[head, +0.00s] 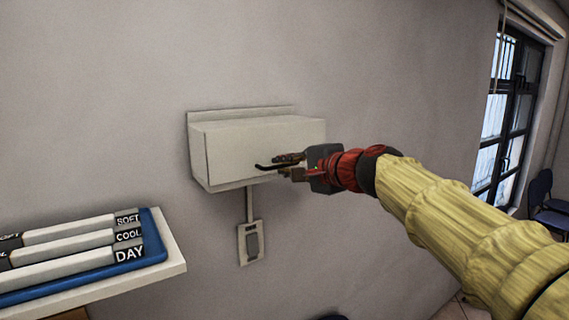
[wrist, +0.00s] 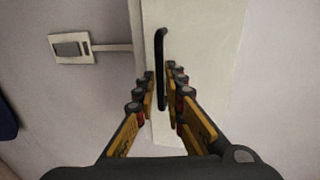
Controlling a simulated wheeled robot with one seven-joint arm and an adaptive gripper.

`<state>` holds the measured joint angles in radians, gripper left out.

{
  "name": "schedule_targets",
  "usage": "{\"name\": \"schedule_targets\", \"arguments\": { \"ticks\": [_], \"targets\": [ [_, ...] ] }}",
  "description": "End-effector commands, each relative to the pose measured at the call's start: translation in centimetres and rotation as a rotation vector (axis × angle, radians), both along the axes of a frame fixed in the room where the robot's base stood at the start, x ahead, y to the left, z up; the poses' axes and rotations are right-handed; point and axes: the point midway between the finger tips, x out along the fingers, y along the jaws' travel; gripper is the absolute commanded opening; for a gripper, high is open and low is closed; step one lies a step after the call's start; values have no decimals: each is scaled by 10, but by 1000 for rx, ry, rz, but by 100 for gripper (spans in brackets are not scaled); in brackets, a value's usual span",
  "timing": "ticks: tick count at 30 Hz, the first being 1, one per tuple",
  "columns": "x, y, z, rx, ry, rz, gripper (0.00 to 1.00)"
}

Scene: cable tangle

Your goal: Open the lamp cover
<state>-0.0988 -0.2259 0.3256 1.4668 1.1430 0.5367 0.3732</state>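The lamp cover is the pale front of a white box (head: 235,150) fixed to the wall, and it looks closed. A black bar handle (head: 262,167) sits low on its front. My gripper (head: 287,165) reaches in from the right at the handle. In the wrist view the cover (wrist: 205,60) fills the middle, with the handle (wrist: 161,45) running up it. The two fingers of my gripper (wrist: 161,72) stand on either side of the handle, with a gap visible on each side. Part of the handle is hidden by the fingers in the head view.
A wall switch (head: 251,243) hangs below the box on a short conduit. A window (head: 510,110) and a blue chair (head: 541,190) are at the right.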

Motion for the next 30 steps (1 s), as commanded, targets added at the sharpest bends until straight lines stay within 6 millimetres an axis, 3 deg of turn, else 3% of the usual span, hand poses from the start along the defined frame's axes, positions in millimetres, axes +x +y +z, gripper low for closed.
{"name": "schedule_targets", "arguments": {
  "ticks": [12,18,30],
  "targets": [
    [7,5,-2,0,-1,0,11],
    [7,5,-2,-1,-1,0,0],
    [7,5,-2,0,0,0,0]
  ]
}}
